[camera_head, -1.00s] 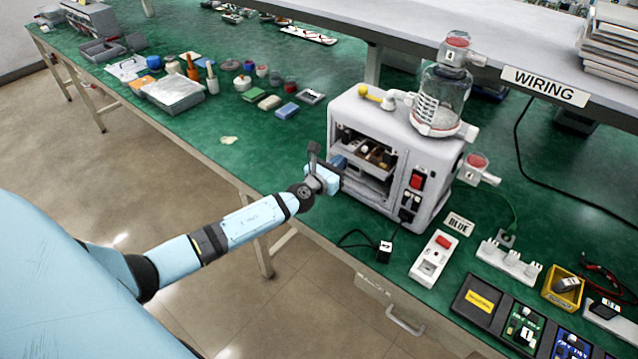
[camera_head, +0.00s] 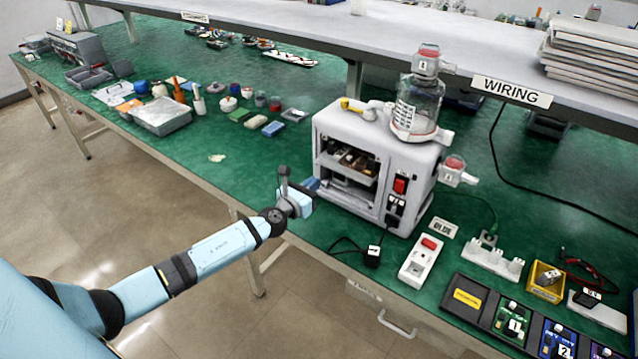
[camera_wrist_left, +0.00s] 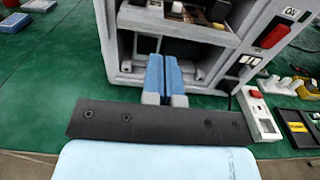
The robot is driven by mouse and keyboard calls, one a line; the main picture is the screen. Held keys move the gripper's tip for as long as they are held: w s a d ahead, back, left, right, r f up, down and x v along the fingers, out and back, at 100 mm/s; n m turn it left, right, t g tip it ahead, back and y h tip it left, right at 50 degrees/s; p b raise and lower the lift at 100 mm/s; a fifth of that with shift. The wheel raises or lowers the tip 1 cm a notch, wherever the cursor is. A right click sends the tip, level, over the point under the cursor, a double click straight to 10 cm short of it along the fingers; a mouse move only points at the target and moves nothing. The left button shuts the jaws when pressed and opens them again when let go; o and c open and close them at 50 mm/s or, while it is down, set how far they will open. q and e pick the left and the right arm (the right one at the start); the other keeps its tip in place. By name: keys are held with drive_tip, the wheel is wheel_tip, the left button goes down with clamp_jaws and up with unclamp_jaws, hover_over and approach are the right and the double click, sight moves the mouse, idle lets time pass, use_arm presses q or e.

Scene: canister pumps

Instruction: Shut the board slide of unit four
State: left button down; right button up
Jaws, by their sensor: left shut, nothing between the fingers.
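The pump unit (camera_head: 410,165) is a pale grey box with a clear canister on top, standing on the green bench. My left gripper (camera_head: 314,184) is at the unit's front left, below the slide's level. Its blue fingers (camera_wrist_left: 163,75) are together and empty, before the lower opening. My right gripper is not in view.
The bench left of the unit is fairly clear up to small jars and blocks.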

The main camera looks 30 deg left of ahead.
use_arm(q)
drive_tip(key=s+a+r+n+g+b, duration=0.25)
drive_tip(key=s+n+b, duration=0.5)
drive_tip(key=n, duration=1.05)
drive_tip(key=x, duration=1.4)
drive_tip(key=shift+w+d+r+g, duration=0.2)
drive_tip(key=shift+w+d+g, duration=0.1)
drive_tip(key=shift+g, duration=0.15)
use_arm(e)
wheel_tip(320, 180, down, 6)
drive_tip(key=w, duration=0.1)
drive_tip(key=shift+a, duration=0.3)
